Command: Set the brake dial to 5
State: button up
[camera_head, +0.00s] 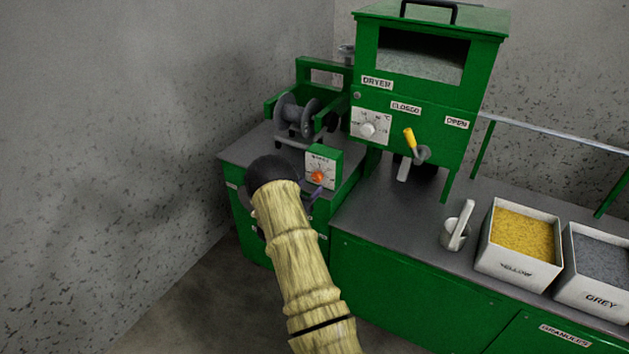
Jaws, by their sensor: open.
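The brake dial is a small orange-red knob (318,177) on a white scale plate, on the front of a small green box (328,158). The box stands on the grey top of the left green cabinet, below the reel. The scale's numbers are too small to read. My gripper (315,193) is just below and left of the knob, partly hidden behind my dark wrist. Its jaws are open and hold nothing that I can see. I cannot tell whether a finger touches the knob.
A grey reel (295,113) sits behind the box. The green dryer (430,75) stands to the right, with a white dial (368,129) and yellow-handled lever (410,139). A white scoop (457,228), yellow bin (495,258) and grey bin (585,285) stand on the right counter.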

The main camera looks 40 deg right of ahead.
aim_at(315, 179)
jog(key=x, duration=0.4)
jog(key=shift+w+d, duration=0.15)
jog(key=shift+d, duration=0.25)
jog(key=c, duration=1)
jog(key=shift+f+m+b, duration=0.1)
jog(key=shift+m+b, duration=0.3)
jog(key=shift+b, duration=0.05)
jog(key=m+b, duration=0.2)
jog(key=shift+w+a+f+b, duration=0.1)
jog(key=shift+w+a+b, duration=0.1)
jog(key=shift+b, duration=0.1)
jog(key=m+b, duration=0.4)
jog(key=shift+s+d+m, duration=0.1)
jog(key=shift+d+m, duration=0.05)
jog(key=shift+m, duration=0.15)
jog(key=shift+m+b, duration=1.2)
jog(key=shift+b, duration=0.2)
